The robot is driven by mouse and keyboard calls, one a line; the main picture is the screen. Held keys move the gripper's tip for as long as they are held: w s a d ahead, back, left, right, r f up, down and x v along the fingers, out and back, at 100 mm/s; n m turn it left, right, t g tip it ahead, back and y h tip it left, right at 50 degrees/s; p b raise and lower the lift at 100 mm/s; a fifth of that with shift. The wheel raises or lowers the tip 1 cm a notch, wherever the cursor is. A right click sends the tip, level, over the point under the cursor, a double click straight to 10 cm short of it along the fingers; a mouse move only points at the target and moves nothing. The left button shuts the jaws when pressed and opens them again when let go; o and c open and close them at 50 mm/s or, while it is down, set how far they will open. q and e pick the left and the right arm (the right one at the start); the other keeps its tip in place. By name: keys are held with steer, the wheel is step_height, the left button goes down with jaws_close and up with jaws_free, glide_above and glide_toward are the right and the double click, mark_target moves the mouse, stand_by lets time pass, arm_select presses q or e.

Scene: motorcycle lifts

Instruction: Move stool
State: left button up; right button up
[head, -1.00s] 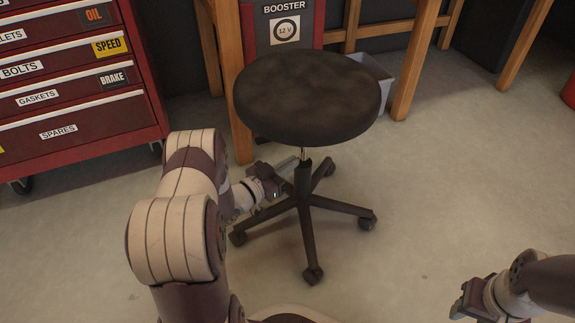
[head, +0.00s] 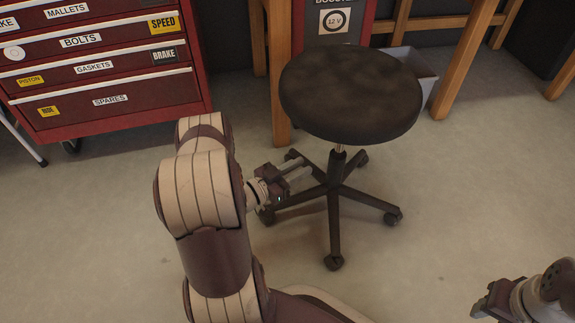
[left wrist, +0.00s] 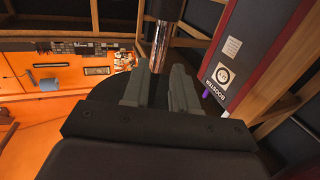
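The stool has a round black seat (head: 350,92), a short metal column and a black five-legged caster base (head: 335,200). It stands upright on the floor. My left gripper (head: 300,172) is low, left of the column and below the seat's level. In the left wrist view its two fingers (left wrist: 160,88) are apart, with nothing between them. The chrome column (left wrist: 160,46) shows just beyond the gap, roughly in line with it. The dark seat (left wrist: 102,92) shows behind the fingers. My right gripper (head: 484,299) is at the lower right, away from the stool; its finger gap is unclear.
A red drawer cabinet (head: 100,70) stands at the left. A wooden bench leg (head: 280,100) and a red-edged booster unit (head: 333,25) are just behind the stool. A grey bin (head: 424,72) sits behind the seat. Floor (head: 450,190) to the right is clear.

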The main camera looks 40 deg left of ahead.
arm_select(q)
steer(key=p+v, duration=0.1)
steer(key=v, duration=0.3)
steer(key=shift+s, duration=0.1)
stand_by(0.3)
